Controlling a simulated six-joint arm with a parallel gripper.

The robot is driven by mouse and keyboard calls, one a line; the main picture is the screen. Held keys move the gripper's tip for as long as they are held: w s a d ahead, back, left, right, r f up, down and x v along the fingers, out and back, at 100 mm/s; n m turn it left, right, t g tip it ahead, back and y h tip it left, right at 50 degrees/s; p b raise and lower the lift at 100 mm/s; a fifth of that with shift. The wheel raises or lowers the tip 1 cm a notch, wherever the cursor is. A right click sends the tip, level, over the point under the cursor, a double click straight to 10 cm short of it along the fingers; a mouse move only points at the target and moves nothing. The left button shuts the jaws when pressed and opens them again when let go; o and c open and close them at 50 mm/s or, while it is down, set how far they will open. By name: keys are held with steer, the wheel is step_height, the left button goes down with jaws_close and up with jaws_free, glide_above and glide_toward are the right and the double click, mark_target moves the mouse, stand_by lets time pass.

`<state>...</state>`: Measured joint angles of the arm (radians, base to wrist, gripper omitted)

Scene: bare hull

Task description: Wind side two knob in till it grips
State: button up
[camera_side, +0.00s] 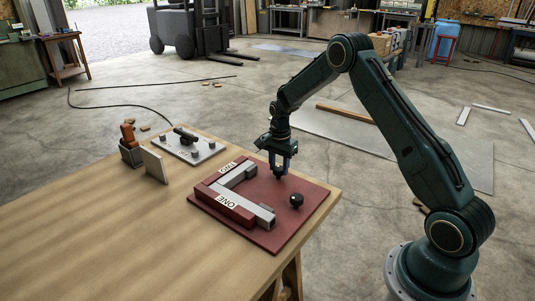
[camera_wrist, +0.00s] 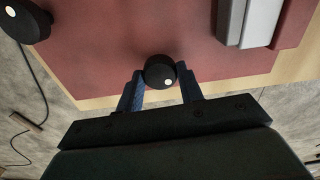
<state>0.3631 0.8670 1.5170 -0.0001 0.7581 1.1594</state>
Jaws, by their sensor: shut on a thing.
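A red board (camera_side: 272,235) lies on the wooden table's corner, with a dark red angled frame labelled ONE (camera_side: 226,201) and TWO (camera_side: 227,167). Grey bars (camera_side: 262,214) lie along the frame's sides and show in the wrist view (camera_wrist: 262,22). My gripper (camera_side: 280,168) points down over the board's far right edge, beyond the end of side TWO. In the wrist view its blue fingers are shut on a black round knob (camera_wrist: 158,70) with a pale dot. Whether this knob touches the board is unclear.
Left of the board are a grey plate with a black handle (camera_side: 186,142), an upright pale panel (camera_side: 154,164) and an orange-and-grey tool (camera_side: 129,145). The near left of the table (camera_side: 110,240) is clear.

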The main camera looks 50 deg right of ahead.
mark_target(279, 168)
steer(key=shift+r, duration=0.1)
stand_by(0.3)
steer(key=o, duration=1)
step_height(279, 168, up, 14)
stand_by(0.4)
